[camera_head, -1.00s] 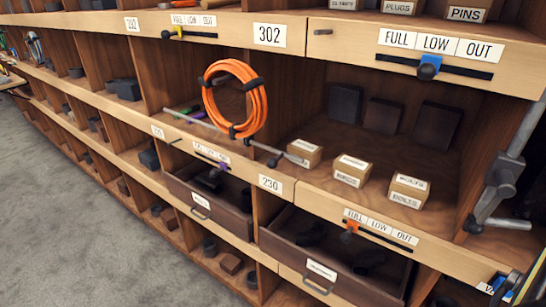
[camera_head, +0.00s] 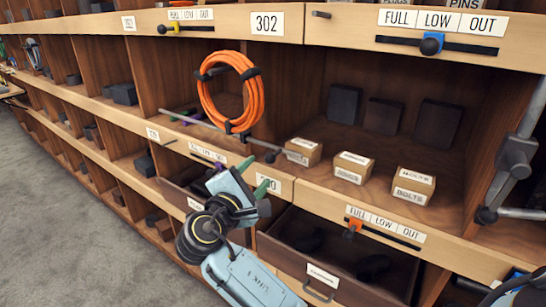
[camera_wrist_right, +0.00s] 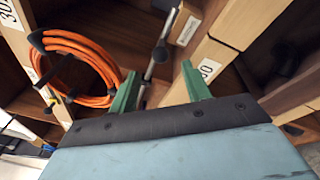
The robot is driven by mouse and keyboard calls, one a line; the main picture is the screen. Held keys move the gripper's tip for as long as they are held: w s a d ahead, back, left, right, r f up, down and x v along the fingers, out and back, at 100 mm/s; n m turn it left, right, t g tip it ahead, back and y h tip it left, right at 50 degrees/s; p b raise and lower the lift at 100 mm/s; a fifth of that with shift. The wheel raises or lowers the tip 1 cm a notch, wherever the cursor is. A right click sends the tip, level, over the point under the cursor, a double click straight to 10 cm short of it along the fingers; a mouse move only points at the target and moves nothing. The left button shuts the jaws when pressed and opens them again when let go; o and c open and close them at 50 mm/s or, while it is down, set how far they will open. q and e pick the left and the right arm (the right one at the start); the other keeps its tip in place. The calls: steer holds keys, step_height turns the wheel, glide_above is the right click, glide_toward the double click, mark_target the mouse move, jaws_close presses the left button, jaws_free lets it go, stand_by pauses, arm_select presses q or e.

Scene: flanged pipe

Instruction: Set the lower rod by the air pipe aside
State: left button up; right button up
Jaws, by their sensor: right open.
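A thin grey rod (camera_head: 215,125) with a dark collar (camera_head: 270,157) near its right end lies along the shelf front, below and passing the orange coiled hose (camera_head: 207,97). Its right end reaches the small boxes. My right gripper (camera_head: 254,177) is open and empty, its green fingers just below the rod at the shelf's front board. In the right wrist view the rod (camera_wrist_right: 153,70) shows between the open fingers (camera_wrist_right: 160,82), beyond the tips, and the coil (camera_wrist_right: 75,65) is to the left. A grey upright pipe (camera_head: 527,120) with a clamp and a short side rod (camera_head: 520,213) stands at the far right.
Small labelled boxes (camera_head: 353,167) stand on the shelf right of the rod's end. Open drawers (camera_head: 310,277) project below. Sliders on the boards (camera_head: 430,45) and upright dividers (camera_head: 290,95) bound the space.

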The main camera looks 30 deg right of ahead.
mark_target(273, 155)
steer(key=x, duration=1)
steer(key=shift+w+d, duration=0.15)
jaws_close()
steer(key=shift+w, duration=0.1)
